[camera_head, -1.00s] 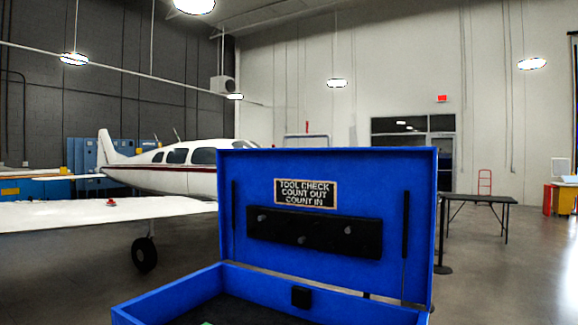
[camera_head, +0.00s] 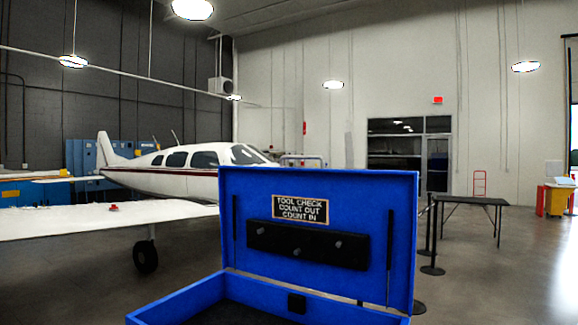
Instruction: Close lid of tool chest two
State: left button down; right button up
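A blue tool chest (camera_head: 178,301) stands in front of me at the bottom centre of the head view. Its blue lid (camera_head: 390,190) is open and stands upright at the back. The lid's inside carries a sign (camera_head: 300,209) reading "TOOL CHECK COUNT OUT COUNT IN" and a black bar (camera_head: 308,244) with several pegs. A small black latch-like block (camera_head: 297,303) sits at the back edge of the chest. The lower front of the chest is cut off by the frame. Neither of my grippers is in view.
A white aircraft (camera_head: 190,181) stands behind at the left, its wing (camera_head: 100,219) reaching toward the chest. A dark table (camera_head: 470,200) and a barrier post (camera_head: 433,240) stand at the right. Floor is open at the far right.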

aim_at(352, 234)
jog(key=i+l+z, duration=0.2)
jog(key=l, duration=0.2)
jog(key=l+z, duration=0.2)
jog(key=l, duration=0.25)
jog(key=i+l+z, duration=0.25)
jog(key=i+l, duration=0.3)
jog(key=i+l+z, duration=0.2)
jog(key=i+l, duration=0.3)
jog(key=i+l+z, duration=0.25)
jog(key=i, duration=0.4)
jog(key=i+u, duration=0.35)
jog(key=i, duration=0.2)
jog(key=i+l+u, duration=0.1)
jog(key=i+u, duration=0.25)
jog(key=i, duration=0.25)
jog(key=i+l+u, duration=0.35)
jog(key=i, duration=0.15)
